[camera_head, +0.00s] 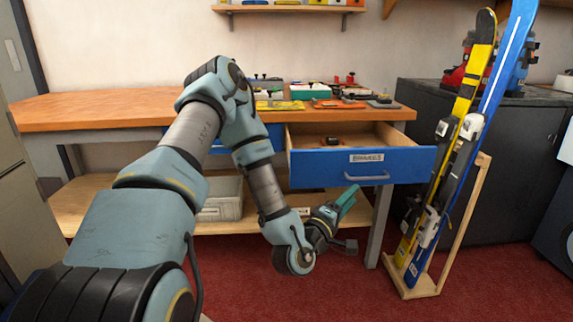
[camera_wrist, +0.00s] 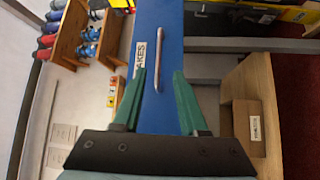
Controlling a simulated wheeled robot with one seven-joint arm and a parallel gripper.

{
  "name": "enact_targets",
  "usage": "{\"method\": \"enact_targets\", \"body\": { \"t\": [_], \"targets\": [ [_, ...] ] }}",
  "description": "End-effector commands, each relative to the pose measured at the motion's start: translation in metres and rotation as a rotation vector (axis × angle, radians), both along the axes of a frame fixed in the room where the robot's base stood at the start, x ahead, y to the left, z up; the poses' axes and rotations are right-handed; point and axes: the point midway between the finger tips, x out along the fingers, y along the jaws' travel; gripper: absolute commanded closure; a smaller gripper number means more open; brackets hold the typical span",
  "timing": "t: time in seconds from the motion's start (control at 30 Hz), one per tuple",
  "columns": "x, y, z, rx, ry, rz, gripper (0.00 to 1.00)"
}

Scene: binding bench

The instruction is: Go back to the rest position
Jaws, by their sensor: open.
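My gripper (camera_head: 347,198) is open and empty, with green fingers, in front of and below the blue drawer front (camera_head: 350,168). In the wrist view my gripper (camera_wrist: 160,76) points toward the drawer front (camera_wrist: 152,110), and its handle (camera_wrist: 159,60) shows between the fingers. The fingers appear apart from the handle. The drawer, labelled "BRAKES", is pulled out from under the bench top, and a small dark item (camera_head: 331,141) lies inside it.
The wooden bench (camera_head: 100,105) carries tools and small boxes at its right part. A grey bin (camera_head: 222,199) stands on the lower shelf. Skis (camera_head: 470,140) lean in a wooden stand (camera_head: 412,290) to the right. Red floor (camera_head: 345,295) is clear in front.

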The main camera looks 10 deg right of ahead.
Motion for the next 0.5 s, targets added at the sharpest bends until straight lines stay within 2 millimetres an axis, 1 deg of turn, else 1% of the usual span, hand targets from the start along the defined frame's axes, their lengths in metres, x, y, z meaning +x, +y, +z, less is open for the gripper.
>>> {"method": "enact_targets", "body": {
  "t": [0.07,0.13,0.17,0.27,0.37,0.4,0.47,0.5],
  "targets": [
    [0.003,0.001,-0.001,0.042,-0.014,-0.007,0.58],
    [0.008,0.003,-0.004,0.130,-0.036,-0.020,0.58],
    [0.011,0.005,-0.007,0.185,-0.048,-0.027,0.58],
    [0.026,0.021,-0.019,0.416,-0.091,-0.053,0.58],
    [0.042,0.052,-0.031,0.675,-0.115,-0.074,0.58],
    [0.047,0.068,-0.034,0.774,-0.115,-0.080,0.58],
    [0.054,0.095,-0.037,0.916,-0.107,-0.088,0.58],
    [0.057,0.114,-0.037,1.006,-0.096,-0.094,0.58]
  ]
}}
